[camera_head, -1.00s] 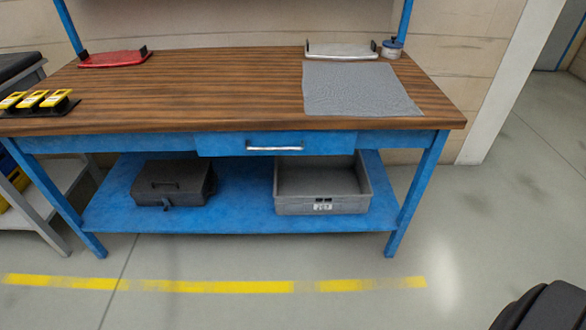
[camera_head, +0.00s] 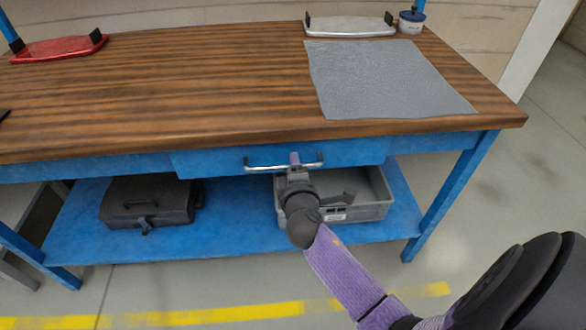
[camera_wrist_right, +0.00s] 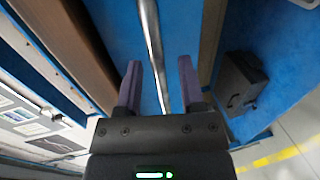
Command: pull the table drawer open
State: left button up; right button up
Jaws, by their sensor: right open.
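The table drawer (camera_head: 215,162) is a blue front under the wooden top, and it looks shut. Its silver bar handle (camera_head: 262,168) runs across the front. My right gripper (camera_head: 295,162) is at the right half of the handle. In the right wrist view the right gripper (camera_wrist_right: 160,82) is open, with the handle (camera_wrist_right: 152,50) running between its two purple fingers. The bar shows a gap to each finger. My left gripper is not in view.
The wooden tabletop (camera_head: 200,90) carries a grey mat (camera_head: 385,80), a silver tray (camera_head: 350,27) and a red tray (camera_head: 55,48). On the blue lower shelf (camera_head: 235,225) stand a dark case (camera_head: 150,200) and a grey bin (camera_head: 375,205). The floor in front is clear.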

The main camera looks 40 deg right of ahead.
jog(key=shift+w+d, duration=0.25)
jog(key=shift+w, duration=0.15)
grip_shut()
jog(key=shift+f, duration=0.1)
dwell(0.5)
dwell(0.4)
